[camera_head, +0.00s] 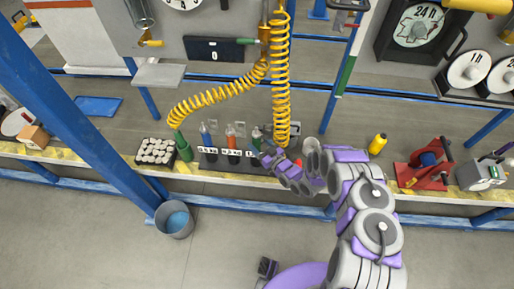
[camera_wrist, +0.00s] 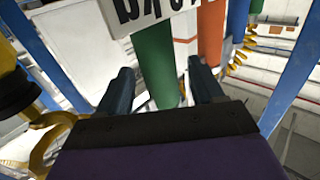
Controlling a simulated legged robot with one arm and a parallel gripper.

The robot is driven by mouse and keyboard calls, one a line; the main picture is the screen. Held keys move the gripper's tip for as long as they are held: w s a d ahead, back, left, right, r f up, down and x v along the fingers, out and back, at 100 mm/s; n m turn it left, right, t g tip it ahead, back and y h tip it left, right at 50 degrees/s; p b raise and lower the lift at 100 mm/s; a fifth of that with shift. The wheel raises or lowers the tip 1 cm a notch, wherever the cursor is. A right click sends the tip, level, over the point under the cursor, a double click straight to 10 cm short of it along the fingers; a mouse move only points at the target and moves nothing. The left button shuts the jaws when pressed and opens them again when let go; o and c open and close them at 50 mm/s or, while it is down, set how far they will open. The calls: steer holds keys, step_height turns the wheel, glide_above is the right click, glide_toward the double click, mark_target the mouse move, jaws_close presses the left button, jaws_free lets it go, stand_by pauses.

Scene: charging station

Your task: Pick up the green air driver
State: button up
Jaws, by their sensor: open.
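In the wrist view my gripper (camera_wrist: 163,88) is open, and the green driver (camera_wrist: 154,60) shows as a green cylinder between and beyond the two dark fingers. The orange one (camera_wrist: 211,35) is just to its right. A white lettered plate (camera_wrist: 150,14) hides the top of the green cylinder. Contact cannot be told.
Yellow coiled hoses (camera_head: 281,75) hang close above the rack. Another green cylinder (camera_head: 184,148) and a tray of round pieces (camera_head: 157,151) are at its left. A blue post (camera_head: 80,115) crosses the left.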

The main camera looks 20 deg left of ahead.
jaws_close()
stand_by(0.4)
stand_by(0.9)
